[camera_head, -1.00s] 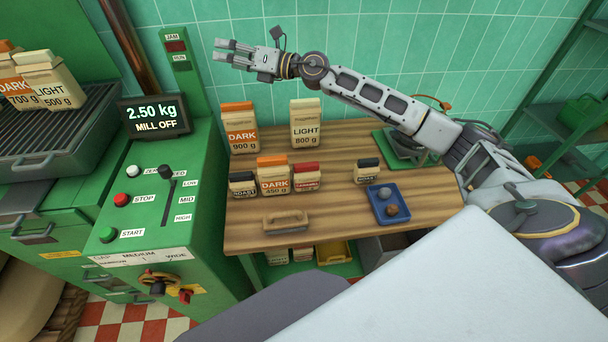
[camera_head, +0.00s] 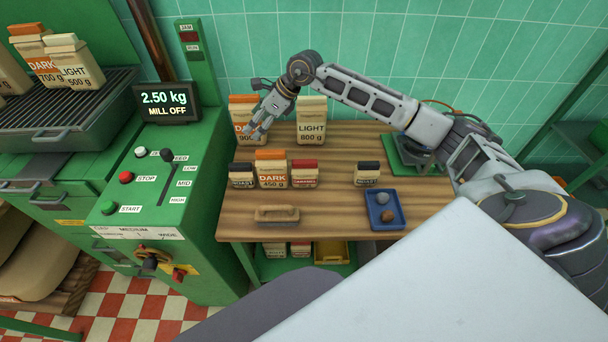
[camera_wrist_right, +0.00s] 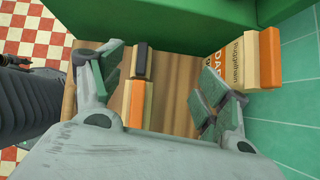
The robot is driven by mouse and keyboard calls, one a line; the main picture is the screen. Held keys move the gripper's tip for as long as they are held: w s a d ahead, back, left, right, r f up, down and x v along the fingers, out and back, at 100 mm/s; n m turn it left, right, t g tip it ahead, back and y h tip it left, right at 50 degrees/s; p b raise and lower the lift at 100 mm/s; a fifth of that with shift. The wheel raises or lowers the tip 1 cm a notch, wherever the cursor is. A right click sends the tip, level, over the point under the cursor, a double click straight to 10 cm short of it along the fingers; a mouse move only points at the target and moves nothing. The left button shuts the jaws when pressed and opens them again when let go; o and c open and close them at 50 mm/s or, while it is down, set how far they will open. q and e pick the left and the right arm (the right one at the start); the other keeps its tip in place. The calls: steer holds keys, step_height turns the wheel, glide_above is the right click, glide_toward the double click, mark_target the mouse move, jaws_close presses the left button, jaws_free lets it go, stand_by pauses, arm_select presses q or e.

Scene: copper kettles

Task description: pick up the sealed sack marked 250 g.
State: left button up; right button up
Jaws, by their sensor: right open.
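No 250 g mark is readable. My right gripper (camera_head: 252,130) is open and empty, pointing down above and behind the left small sacks, in front of the DARK 900 g sack (camera_head: 240,108). In the right wrist view, a black-topped sack (camera_wrist_right: 140,62) and an orange-topped sack (camera_wrist_right: 138,105) show between the open fingers (camera_wrist_right: 162,95). My left gripper is out of view.
A LIGHT 800 g sack (camera_head: 312,122) stands at the back. A blue tray (camera_head: 386,222) with two lumps and a wooden-handled item (camera_head: 277,214) lie in front. The green mill (camera_head: 175,215) stands left, its display (camera_head: 167,103) reading 2.50 kg, MILL OFF.

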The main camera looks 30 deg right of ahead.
steer(key=s+d+f+n+g+h, duration=0.1)
steer(key=s+d+f+g+h, duration=0.25)
steer(key=d, duration=0.35)
steer(key=g+h, duration=0.2)
steer(key=h, duration=0.1)
glide_above(305, 169)
steer(key=w, duration=0.1)
steer(key=shift+w+d+f+n+t+y, duration=0.1)
steer(key=shift+d+f+n+t+y, duration=0.1)
steer(key=shift+f, duration=0.2)
steer(key=shift+d+f+n+t+y, duration=0.1)
steer(key=shift+f+n, duration=0.1)
steer(key=shift+f, duration=0.15)
steer(key=shift+f, duration=0.15)
steer(key=shift+f+p, duration=0.5)
steer(key=shift+f, duration=3.7)
steer(key=shift+f+p, duration=0.65)
steer(key=shift+f, duration=1.95)
